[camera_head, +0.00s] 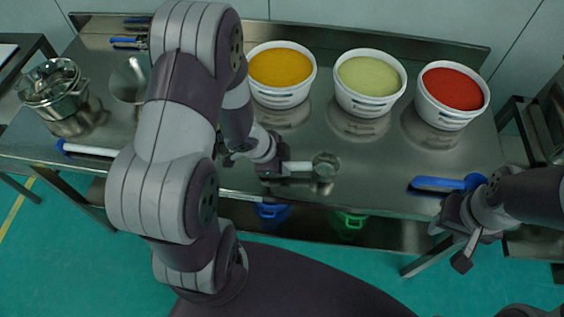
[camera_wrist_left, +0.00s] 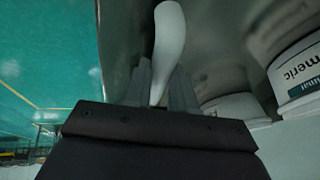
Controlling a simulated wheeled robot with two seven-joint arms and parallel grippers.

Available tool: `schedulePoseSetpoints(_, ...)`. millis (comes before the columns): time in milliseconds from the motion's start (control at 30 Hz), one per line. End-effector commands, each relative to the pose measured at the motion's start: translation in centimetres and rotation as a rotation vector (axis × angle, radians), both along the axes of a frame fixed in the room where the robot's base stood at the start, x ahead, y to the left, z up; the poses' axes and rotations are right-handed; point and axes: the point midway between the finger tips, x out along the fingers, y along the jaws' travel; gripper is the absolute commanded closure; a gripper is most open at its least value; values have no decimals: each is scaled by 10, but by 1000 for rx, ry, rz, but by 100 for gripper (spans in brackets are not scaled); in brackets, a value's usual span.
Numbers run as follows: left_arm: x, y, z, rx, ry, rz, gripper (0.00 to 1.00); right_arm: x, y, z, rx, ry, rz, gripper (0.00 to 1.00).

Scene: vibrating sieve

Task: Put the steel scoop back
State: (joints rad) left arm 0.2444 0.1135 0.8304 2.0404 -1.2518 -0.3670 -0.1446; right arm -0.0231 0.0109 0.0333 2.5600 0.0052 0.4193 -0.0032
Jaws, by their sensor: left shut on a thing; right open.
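The steel scoop (camera_head: 325,166) is in the head view near the front edge of the steel table, its small round bowl pointing right. My left gripper (camera_head: 281,168) is shut on its pale handle. In the left wrist view the white handle (camera_wrist_left: 169,42) runs up from between the two fingers (camera_wrist_left: 162,88), and the bowl is not visible there. I cannot tell how far the scoop is above the tabletop. My right gripper (camera_head: 466,243) is open and empty, in front of the table's edge at the right.
On the table (camera_head: 225,178) stand tubs of orange (camera_head: 284,97), pale green (camera_head: 366,105) and red powder (camera_head: 450,118). A lidded pot (camera_head: 53,88), a steel funnel (camera_head: 128,80), a white blue-ended tool (camera_head: 90,150) and a blue tool (camera_head: 437,184) are also there. Blue-handled items (camera_head: 128,42) lie at the back left.

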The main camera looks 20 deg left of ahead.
Motion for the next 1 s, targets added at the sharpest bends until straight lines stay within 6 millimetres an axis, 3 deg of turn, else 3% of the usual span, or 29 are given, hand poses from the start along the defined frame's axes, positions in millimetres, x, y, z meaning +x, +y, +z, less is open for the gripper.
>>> schedulePoseSetpoints(700, 0, 0, -4, 0, 0, 1, 100, 0, 0, -3, 0, 0, 0, 57)
schedulePoseSetpoints(733, 0, 0, -4, 0, 0, 1, 69, 0, 0, -3, 0, 0, 0, 57)
schedulePoseSetpoints(800, 0, 0, -4, 0, 0, 1, 46, 0, 0, -3, 0, 0, 0, 57)
schedulePoseSetpoints(1000, 0, 0, -4, 0, 0, 1, 46, 0, 0, -3, 0, 0, 0, 57)
